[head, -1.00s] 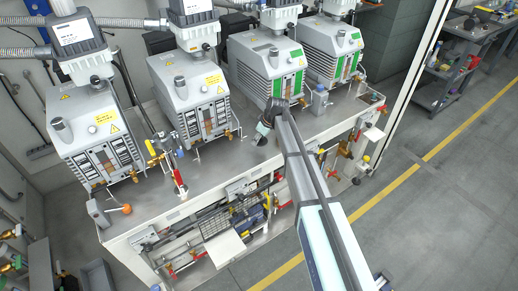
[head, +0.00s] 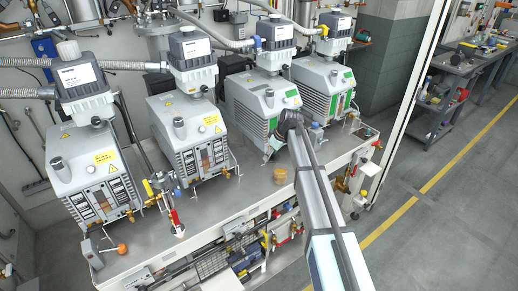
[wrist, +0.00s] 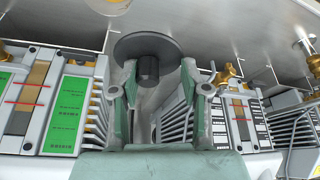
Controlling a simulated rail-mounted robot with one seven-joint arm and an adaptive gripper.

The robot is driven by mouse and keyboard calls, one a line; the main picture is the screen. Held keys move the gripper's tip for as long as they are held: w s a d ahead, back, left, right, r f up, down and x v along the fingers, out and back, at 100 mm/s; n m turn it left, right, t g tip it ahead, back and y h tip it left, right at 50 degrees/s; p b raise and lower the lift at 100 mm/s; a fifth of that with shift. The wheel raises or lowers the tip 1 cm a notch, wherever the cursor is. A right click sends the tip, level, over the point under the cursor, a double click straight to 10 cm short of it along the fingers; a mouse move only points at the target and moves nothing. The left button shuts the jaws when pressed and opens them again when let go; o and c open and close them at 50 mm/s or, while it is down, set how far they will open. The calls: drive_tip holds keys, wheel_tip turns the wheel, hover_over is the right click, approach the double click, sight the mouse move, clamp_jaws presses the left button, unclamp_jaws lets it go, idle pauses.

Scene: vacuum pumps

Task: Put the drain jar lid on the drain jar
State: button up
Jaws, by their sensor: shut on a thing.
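My gripper (wrist: 158,78) is shut on the knob of a dark grey round lid (wrist: 140,45), the drain jar lid, in the wrist view. The lid's flat disc shows beyond the fingertips, over the bench top. An amber round jar (wrist: 107,4), which looks like the drain jar, is cut off at the top edge of the wrist view, apart from the lid. In the head view the amber jar (head: 280,175) stands on the bench, and my gripper (head: 271,147) is behind and above it, partly hidden by my arm. The lid is hard to make out there.
Several grey vacuum pumps (head: 190,130) stand along the back of the steel bench (head: 225,195). A red-handled valve fitting (head: 176,212) stands left. The bench between that fitting and the jar is clear.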

drive_tip(key=w+d+f+p, duration=0.2)
drive_tip(key=w+d+f, duration=0.2)
drive_tip(key=shift+d+n, duration=0.25)
drive_tip(key=shift+n, duration=0.15)
drive_tip(key=shift+f+b, duration=0.1)
drive_tip(key=shift+b, duration=0.2)
drive_tip(key=shift+f+b, duration=0.95)
drive_tip(key=shift+f, duration=0.55)
drive_tip(key=shift+w+f, duration=0.1)
drive_tip(key=shift+f, duration=0.2)
clamp_jaws()
drive_tip(key=shift+f+b, duration=0.3)
drive_tip(key=shift+b, duration=0.05)
